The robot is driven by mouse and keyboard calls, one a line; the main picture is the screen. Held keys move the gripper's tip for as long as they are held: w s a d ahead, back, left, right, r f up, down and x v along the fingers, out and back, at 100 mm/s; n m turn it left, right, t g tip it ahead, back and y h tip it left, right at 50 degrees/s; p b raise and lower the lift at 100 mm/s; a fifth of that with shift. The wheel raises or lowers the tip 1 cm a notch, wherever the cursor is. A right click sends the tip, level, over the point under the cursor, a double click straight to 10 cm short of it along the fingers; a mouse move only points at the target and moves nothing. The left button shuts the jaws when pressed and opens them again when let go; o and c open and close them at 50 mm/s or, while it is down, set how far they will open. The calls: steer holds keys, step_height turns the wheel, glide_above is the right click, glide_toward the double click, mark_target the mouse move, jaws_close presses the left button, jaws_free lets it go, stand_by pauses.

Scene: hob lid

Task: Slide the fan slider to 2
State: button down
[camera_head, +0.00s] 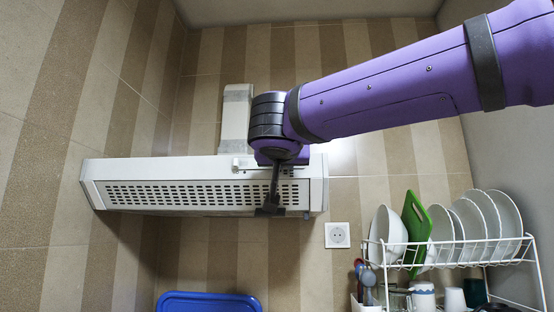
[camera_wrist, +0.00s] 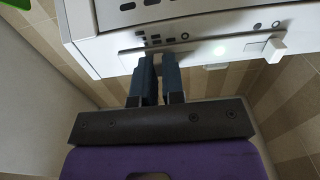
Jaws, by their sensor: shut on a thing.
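The white range hood (camera_head: 205,168) is mounted on the tiled wall, with a slotted front face. Its control strip (camera_wrist: 205,50) shows in the wrist view with dark marks, too small to read. My gripper (camera_wrist: 159,62) reaches this strip with two dark fingers, shut on a small pale knob, the fan slider (camera_wrist: 159,57), mostly hidden between the fingertips. Its exact setting cannot be read.
A second white knob (camera_wrist: 272,45) sticks out at the strip's right end in the wrist view, past a bright spot (camera_wrist: 220,50). A dish rack (camera_head: 450,262) with plates and a green board (camera_head: 416,230) stands lower right. A wall socket (camera_head: 337,235) is below the hood.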

steer(key=c, duration=1.2)
jaws_free()
steer(key=shift+s, duration=0.1)
steer(key=s, duration=1)
steer(key=shift+s+a, duration=0.2)
steer(key=shift+s, duration=0.1)
steer(key=d+f+g+h, duration=0.3)
steer(key=d+f+g, duration=0.4)
steer(key=d+f, duration=1.2)
steer(key=s+d+f+g+y, duration=0.1)
steer(key=s+d+f+g, duration=0.2)
steer(key=s+d+f, duration=0.3)
steer(key=s+d+f+g+y, duration=0.2)
steer(key=s+d+f, duration=0.5)
steer(key=f, duration=0.5)
steer(key=shift+s+d+g+y, duration=0.2)
steer(key=shift+s+g+y, duration=0.15)
steer(key=shift+s, duration=0.4)
